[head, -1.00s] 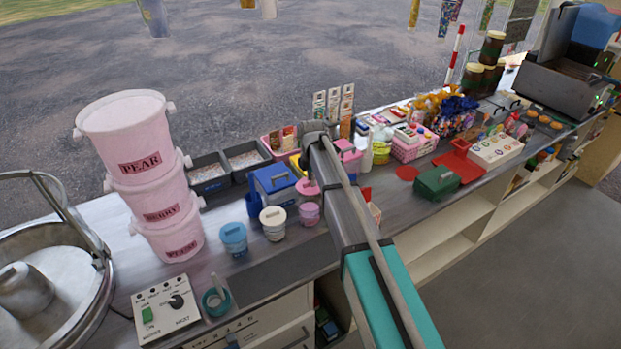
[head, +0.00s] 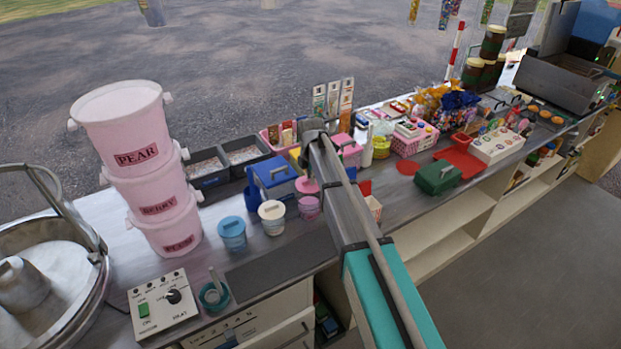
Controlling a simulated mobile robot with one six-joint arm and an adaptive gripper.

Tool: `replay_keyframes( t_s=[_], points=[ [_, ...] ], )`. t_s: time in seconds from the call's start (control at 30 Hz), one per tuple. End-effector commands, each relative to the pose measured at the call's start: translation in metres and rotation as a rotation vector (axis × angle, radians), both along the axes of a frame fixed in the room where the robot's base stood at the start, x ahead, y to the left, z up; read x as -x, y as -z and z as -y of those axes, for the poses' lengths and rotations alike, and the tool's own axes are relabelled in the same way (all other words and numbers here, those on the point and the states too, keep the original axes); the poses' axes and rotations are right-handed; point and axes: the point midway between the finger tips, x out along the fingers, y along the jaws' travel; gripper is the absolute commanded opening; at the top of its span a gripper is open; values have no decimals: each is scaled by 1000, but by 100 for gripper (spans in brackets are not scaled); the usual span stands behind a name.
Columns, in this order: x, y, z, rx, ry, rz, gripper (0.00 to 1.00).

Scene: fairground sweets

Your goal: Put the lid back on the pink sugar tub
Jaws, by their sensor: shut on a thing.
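The pink sugar tub (head: 309,208) stands on the counter, to the right of the cream tub, partly beside my arm. A pink lid (head: 306,187) is just above it, roughly over its mouth. The lid looks apart from the rim, though the gap is small and hard to judge. My gripper (head: 309,176) is shut on the lid from above. My own arm link hides most of the gripper and the right side of the lid.
A cream tub (head: 273,222) and a blue tub (head: 232,236) stand close on the left. A blue box (head: 272,180) is just behind. Stacked pink buckets (head: 160,175) stand farther left. A dark mat (head: 268,266) lies bare in front. A green box (head: 437,177) is to the right.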

Motion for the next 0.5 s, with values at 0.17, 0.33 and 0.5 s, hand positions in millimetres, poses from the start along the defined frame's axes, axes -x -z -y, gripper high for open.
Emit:
replay_keyframes(
  t_s=[0.17,0.33,0.5],
  points=[
    [0,17,0,0,-1,0,0],
    [0,28,-1,0,-1,0,0],
    [0,36,-1,0,-1,0,0]
  ],
)
